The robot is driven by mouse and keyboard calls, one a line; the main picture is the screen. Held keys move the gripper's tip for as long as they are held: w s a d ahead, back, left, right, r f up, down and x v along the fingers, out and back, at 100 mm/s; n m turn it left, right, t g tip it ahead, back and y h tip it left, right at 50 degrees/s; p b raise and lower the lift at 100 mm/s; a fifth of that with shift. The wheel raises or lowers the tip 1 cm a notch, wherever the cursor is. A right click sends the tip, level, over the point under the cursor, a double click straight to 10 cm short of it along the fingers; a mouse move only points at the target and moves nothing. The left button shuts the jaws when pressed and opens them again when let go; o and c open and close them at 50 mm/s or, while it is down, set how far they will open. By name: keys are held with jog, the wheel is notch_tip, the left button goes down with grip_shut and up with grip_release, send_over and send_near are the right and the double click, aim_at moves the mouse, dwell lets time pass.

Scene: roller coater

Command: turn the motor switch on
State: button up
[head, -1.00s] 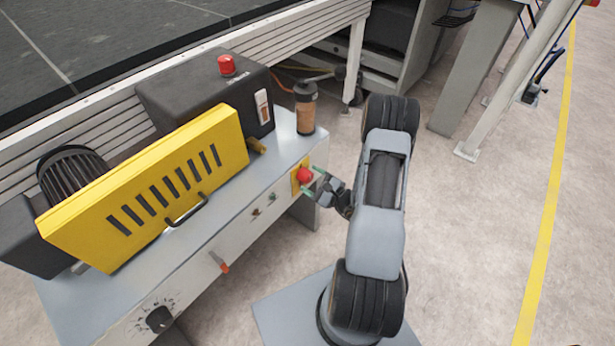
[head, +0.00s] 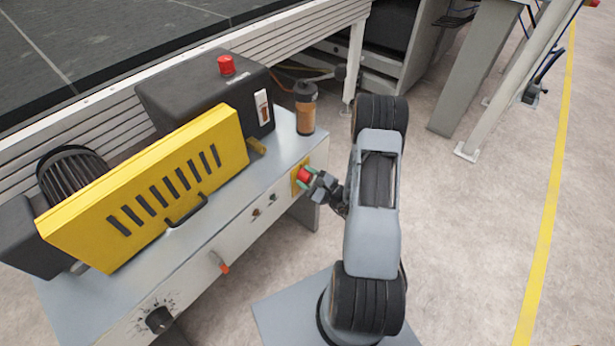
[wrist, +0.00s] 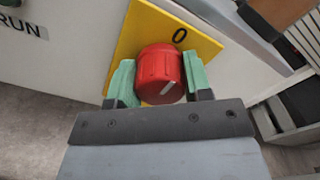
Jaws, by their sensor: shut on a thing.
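The motor switch is a red rotary knob (wrist: 158,72) on a yellow plate (wrist: 198,38) marked "0", on the front panel of the machine's cabinet. In the head view the red knob (head: 304,175) sits near the panel's right end. My gripper (wrist: 160,88) has a green finger on each side of the knob and is shut on it. In the head view my gripper (head: 308,183) reaches the knob from the right. The white mark on the knob points toward the lower right in the wrist view. The fingers partly cover the plate.
A yellow slotted guard (head: 150,190) with a black handle stands on the cabinet (head: 205,225). A dark motor box (head: 205,90) and an amber-filled cup (head: 305,108) are behind. A small lever with an orange tip (head: 222,265) and a dial (head: 158,319) are further left.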

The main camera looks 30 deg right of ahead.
jog(key=shift+c, duration=0.8)
jog(key=shift+d, duration=0.2)
jog(key=shift+c, duration=0.4)
jog(key=shift+a, duration=0.15)
jog(key=m, duration=0.4)
jog(key=shift+r+p, duration=0.1)
jog(key=shift+p, duration=0.3)
jog(key=m+p, duration=0.1)
jog(key=m, duration=0.3)
jog(key=shift+m, duration=0.4)
jog(key=m+p, duration=0.1)
jog(key=m, duration=0.3)
jog(key=shift+w+m+p, duration=0.1)
jog(key=shift+m+p, duration=0.75)
jog(key=shift+m, duration=1.65)
